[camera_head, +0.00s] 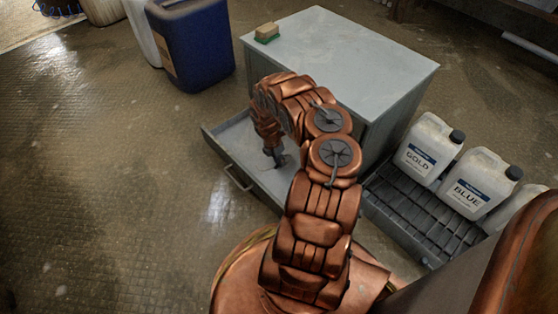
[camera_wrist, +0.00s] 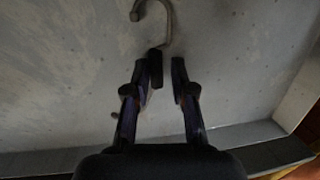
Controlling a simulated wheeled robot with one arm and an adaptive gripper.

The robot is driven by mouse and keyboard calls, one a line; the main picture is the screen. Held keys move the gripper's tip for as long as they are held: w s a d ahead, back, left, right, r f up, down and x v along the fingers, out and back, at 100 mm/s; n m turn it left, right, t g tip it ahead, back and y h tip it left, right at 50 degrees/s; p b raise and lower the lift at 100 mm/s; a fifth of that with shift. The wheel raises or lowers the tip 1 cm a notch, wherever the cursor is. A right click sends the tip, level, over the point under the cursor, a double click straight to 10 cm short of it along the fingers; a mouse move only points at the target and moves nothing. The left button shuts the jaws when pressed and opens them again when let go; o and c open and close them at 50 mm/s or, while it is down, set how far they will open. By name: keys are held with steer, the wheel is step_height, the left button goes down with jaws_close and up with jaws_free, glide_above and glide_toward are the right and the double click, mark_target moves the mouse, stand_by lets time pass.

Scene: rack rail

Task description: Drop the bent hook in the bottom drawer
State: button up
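The bent hook (camera_wrist: 167,22), a grey metal hook with a dark grip end, shows at the top middle of the wrist view. It appears to lie on the pale grey drawer floor. The bottom drawer (camera_head: 236,138) of the grey cabinet (camera_head: 345,55) is pulled out, with its handle at the front. My gripper (camera_head: 276,160) points down into this drawer. In the wrist view my gripper (camera_wrist: 164,66) has its fingers apart. The hook's dark end is beside the left finger, with a gap to the right finger. In the head view the hook is too small to make out.
A yellow and green sponge (camera_head: 267,32) lies on the cabinet top. A blue drum (camera_head: 197,45) stands behind left. White jugs labelled GOLD (camera_head: 425,150) and BLUE (camera_head: 476,185) stand on a dark ridged tray (camera_head: 405,207) at right. The floor at left is clear.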

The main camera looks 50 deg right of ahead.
steer(key=shift+o, duration=1)
